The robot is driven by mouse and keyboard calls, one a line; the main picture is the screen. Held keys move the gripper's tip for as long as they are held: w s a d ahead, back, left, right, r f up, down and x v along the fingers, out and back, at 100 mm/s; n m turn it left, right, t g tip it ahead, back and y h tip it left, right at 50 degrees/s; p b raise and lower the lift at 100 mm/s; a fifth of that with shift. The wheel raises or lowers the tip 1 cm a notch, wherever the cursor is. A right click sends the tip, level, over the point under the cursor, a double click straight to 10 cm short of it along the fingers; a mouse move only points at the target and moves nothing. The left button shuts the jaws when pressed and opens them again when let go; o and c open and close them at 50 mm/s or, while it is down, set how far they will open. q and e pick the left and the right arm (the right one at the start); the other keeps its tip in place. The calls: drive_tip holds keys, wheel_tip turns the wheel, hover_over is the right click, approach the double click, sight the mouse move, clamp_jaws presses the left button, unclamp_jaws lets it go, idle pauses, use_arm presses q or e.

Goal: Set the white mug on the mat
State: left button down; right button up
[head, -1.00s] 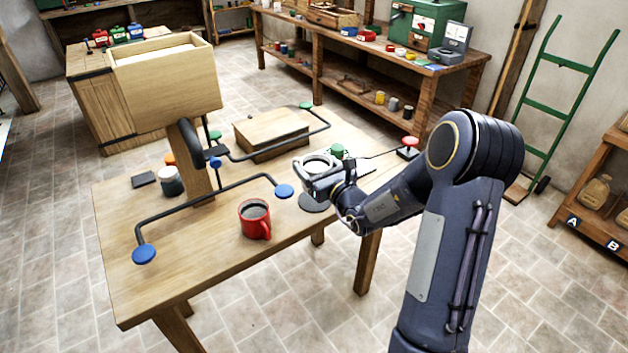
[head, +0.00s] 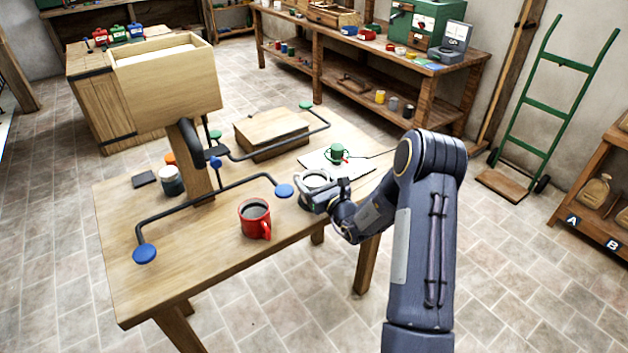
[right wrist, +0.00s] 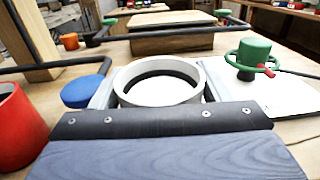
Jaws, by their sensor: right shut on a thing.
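The white mug (head: 314,178) is upright at the table's right front edge, and its pale round rim also shows in the right wrist view (right wrist: 160,70). My right gripper (head: 317,189) is shut on it, with one finger on either side in the right wrist view (right wrist: 160,92). The mug and gripper cover the spot of the dark round mat, which I cannot clearly make out now. I cannot tell whether the mug's base touches it. My left gripper is not in view.
A red mug (head: 254,218) stands left of the white mug. A blue round pad (head: 284,191) on a black bent bar (head: 215,197) is close by. A green object (head: 337,153) sits on a white sheet (head: 362,164) behind. The table's front left (head: 150,290) is clear.

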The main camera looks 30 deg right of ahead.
drive_tip(key=shift+f, duration=0.2)
drive_tip(key=o, duration=0.7)
drive_tip(key=shift+r, duration=0.1)
drive_tip(key=shift+o, duration=0.2)
